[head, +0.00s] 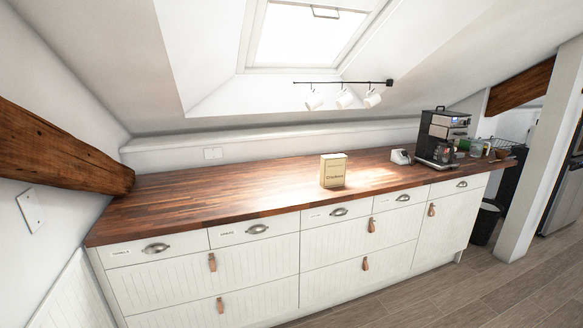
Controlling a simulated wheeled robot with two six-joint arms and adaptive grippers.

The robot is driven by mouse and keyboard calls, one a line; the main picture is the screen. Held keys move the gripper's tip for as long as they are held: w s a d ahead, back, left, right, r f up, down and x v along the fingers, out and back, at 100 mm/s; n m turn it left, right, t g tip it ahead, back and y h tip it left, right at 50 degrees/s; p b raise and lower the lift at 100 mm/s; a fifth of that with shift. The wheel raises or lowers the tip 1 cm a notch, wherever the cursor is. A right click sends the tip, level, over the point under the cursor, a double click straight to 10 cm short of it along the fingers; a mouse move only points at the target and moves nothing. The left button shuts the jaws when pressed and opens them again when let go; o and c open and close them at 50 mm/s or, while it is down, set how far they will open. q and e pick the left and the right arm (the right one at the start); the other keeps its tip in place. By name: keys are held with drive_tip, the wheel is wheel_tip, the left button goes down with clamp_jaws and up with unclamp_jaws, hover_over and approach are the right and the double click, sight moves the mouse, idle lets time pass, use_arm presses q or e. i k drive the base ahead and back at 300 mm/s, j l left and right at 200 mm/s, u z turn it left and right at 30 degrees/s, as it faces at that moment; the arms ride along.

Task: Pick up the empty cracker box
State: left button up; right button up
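A small tan cracker box (333,171) stands upright on the wooden countertop (220,187), near the middle of its length and close to the front edge. Dark lettering shows on its front face, too small to read with certainty. I cannot tell from outside whether it is empty. Nothing touches the box. Neither of my grippers shows in the head view.
A black coffee machine (440,136) and a small white appliance (400,156) stand to the right of the box, with cups (476,148) beyond. White drawers (200,270) front the counter. A wooden beam (60,150) juts in at left. The counter's left part is clear.

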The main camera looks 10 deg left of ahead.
sight(333, 168)
drive_tip(key=i+l, duration=0.25)
drive_tip(key=i, duration=0.25)
drive_tip(key=i+l, duration=0.25)
drive_tip(key=i, duration=0.2)
drive_tip(key=i+l, duration=0.25)
drive_tip(key=i, duration=0.25)
drive_tip(key=i+l, duration=0.25)
drive_tip(key=i, duration=0.25)
drive_tip(key=u, duration=1.4)
